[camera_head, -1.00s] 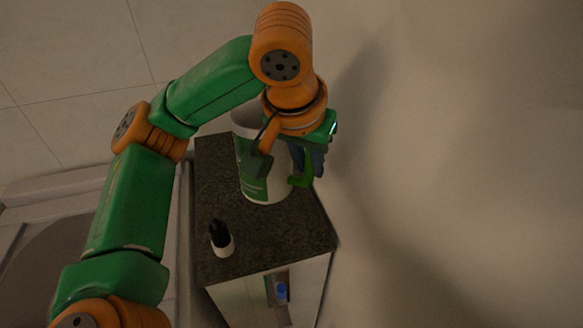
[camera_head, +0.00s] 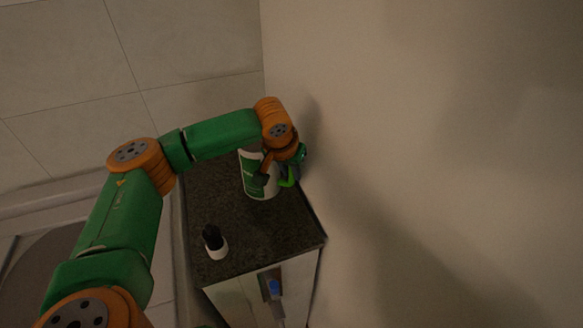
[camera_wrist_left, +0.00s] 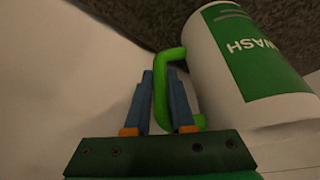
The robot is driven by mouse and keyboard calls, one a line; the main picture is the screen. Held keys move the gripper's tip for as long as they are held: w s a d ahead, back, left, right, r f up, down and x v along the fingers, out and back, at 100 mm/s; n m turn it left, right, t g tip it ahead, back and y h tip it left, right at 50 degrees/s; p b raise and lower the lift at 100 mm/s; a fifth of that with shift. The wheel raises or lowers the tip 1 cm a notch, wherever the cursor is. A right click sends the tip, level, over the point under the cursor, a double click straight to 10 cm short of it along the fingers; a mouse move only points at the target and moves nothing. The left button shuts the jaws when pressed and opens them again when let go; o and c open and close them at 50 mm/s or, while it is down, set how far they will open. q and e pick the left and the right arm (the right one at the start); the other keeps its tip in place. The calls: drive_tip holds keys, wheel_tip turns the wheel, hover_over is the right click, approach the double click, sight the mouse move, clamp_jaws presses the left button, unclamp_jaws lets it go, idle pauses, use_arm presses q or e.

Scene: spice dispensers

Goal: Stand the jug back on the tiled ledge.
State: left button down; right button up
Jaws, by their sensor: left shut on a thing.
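The jug (camera_head: 248,163) is a white cylinder with a green label and a bright green handle. It is over the far part of a dark speckled top (camera_head: 235,222); I cannot tell whether its base touches. In the left wrist view, the jug (camera_wrist_left: 205,60) shows "WASH" on its label. My left gripper (camera_head: 287,178) is at the jug's right side, shut on the handle; its blue fingers (camera_wrist_left: 160,82) straddle the handle in the wrist view. The arm's orange wrist hides the jug's upper right. My right gripper is out of view. I cannot make out tiles on the dark top.
A small white pot with a dark top (camera_head: 215,243) stands near the front left of the dark top. A blank wall (camera_head: 420,150) rises close on the right. A tiled wall (camera_head: 60,75) is at the upper left. The middle of the top is clear.

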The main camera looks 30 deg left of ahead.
use_arm(q)
drive_tip(key=c, duration=0.8)
unclamp_jaws()
drive_tip(key=shift+d, duration=0.1)
drive_tip(key=shift+o, duration=0.2)
drive_tip(key=b+v, duration=0.1)
drive_tip(key=v, duration=1.1)
drive_tip(key=shift+r, duration=0.1)
